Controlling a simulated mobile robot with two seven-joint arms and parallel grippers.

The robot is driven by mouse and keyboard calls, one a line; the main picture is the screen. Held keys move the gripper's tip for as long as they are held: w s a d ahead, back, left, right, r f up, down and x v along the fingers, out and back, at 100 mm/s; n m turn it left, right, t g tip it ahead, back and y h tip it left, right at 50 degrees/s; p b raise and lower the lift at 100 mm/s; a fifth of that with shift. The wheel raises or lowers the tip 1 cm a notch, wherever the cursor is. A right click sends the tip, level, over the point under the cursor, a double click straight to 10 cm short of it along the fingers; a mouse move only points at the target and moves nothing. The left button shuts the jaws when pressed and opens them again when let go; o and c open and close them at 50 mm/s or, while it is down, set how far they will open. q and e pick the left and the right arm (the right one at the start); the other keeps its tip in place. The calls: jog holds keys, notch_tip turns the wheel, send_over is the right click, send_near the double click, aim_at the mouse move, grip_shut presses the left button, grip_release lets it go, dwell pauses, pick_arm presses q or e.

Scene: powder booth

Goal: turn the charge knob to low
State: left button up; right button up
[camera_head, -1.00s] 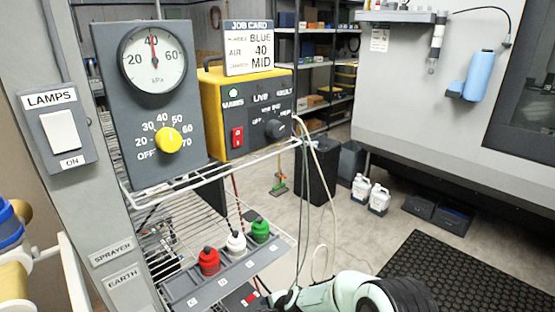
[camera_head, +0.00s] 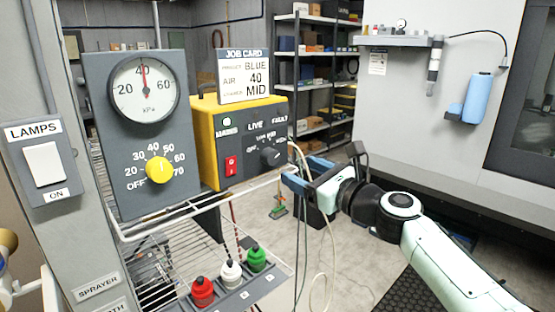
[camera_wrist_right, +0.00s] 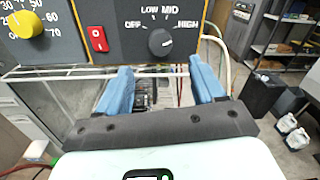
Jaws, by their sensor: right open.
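The charge knob (camera_head: 270,156) is a black round knob on the dark front of the yellow box (camera_head: 205,130). It also shows in the wrist view (camera_wrist_right: 161,41), under the marks OFF, LOW, MID and HIGH. I cannot tell surely which mark its pointer meets. My right gripper (camera_head: 306,172) is open and empty, with blue fingers spread. It is right of and slightly below the knob in the head view. In the wrist view the fingers (camera_wrist_right: 163,82) lie below the knob, one to each side, apart from it. My left gripper is not in view.
A red switch (camera_head: 231,166) sits left of the knob. The grey gauge panel (camera_head: 108,190) with a yellow knob (camera_head: 159,170) stands further left. A wire shelf (camera_head: 180,207) runs below the box. Pale hoses (camera_head: 333,245) hang beside it. The job card (camera_head: 243,76) reads BLUE, 40, MID.

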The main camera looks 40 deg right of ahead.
aim_at(274, 158)
jog(key=w+p, duration=0.1)
jog(key=w, duration=0.8)
jog(key=shift+a, duration=0.1)
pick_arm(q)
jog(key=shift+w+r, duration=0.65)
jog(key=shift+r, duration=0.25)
pick_arm(e)
jog(key=c, duration=1.1)
